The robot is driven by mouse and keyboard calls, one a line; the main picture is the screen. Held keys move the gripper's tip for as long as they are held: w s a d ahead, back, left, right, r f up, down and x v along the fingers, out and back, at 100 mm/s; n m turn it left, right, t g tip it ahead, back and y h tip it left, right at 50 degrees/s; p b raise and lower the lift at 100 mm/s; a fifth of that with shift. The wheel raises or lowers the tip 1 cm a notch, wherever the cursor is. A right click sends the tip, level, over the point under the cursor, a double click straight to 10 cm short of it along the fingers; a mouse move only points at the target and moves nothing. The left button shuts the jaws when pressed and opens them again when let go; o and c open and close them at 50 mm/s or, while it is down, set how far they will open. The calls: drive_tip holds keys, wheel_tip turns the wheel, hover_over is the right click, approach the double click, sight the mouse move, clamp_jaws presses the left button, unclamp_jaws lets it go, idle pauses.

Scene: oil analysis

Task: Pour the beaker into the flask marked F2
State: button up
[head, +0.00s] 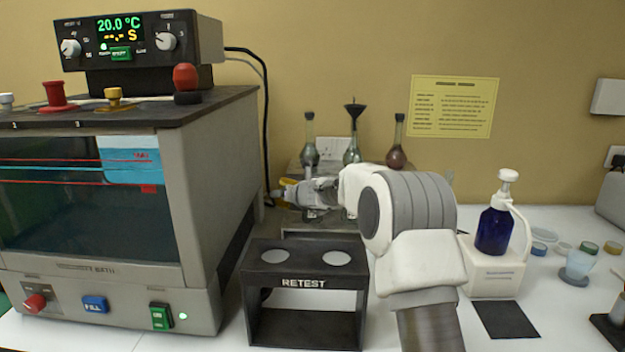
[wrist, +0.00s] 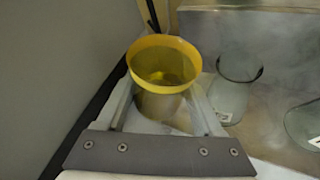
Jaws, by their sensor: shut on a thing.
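My gripper (head: 287,193) (wrist: 160,100) is shut on the beaker, which has a yellow rim and yellowish liquid inside. The beaker (wrist: 162,68) looks near upright between the fingers in the wrist view; in the head view only a bit of yellow (head: 288,185) shows beside the gripper. No F2 mark is readable.
A black RETEST stand (head: 305,300) with two round holes is in front of my arm. A large bath unit (head: 180,230) rises close on the left. A blue pump bottle (head: 495,230) and small dishes (head: 563,247) are on the right.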

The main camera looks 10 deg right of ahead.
sight(286, 180)
drive_tip(key=shift+m+y, duration=0.5)
drive_tip(key=shift+m, duration=0.1)
drive_tip(key=r+p, duration=0.2)
drive_tip(key=p, duration=0.1)
drive_tip(key=d+r+p, duration=0.1)
drive_tip(key=r+p, duration=0.1)
drive_tip(key=p, duration=0.1)
drive_tip(key=shift+w+d+r, duration=0.1)
drive_tip(key=shift+w+r, duration=0.05)
drive_tip(key=shift+r, duration=0.25)
drive_tip(key=r+p, duration=0.1)
drive_tip(key=p, duration=0.1)
drive_tip(key=d+r+m+p, duration=0.1)
drive_tip(key=p, duration=0.1)
drive_tip(key=shift+w+y, duration=0.2)
drive_tip(key=shift+y, duration=0.2)
drive_tip(key=shift+d+f+m+y+p, duration=0.2)
drive_tip(key=shift+f+m+y+p, duration=0.2)
drive_tip(key=shift+f+m, duration=0.3)
drive_tip(key=shift+w+r+p, duration=0.1)
drive_tip(key=shift+r+p, duration=0.1)
drive_tip(key=shift+p, duration=0.2)
drive_tip(key=shift+a+r+m+y+p, duration=0.1)
drive_tip(key=shift+r+m+y+p, duration=0.1)
drive_tip(key=shift+m+y+p, duration=0.3)
drive_tip(key=shift+f+p, duration=0.1)
drive_tip(key=shift+p, duration=0.2)
drive_tip(key=shift+f+m+y+p, duration=0.25)
drive_tip(key=shift+m+y+p, duration=0.15)
drive_tip(key=shift+m+p, duration=0.2)
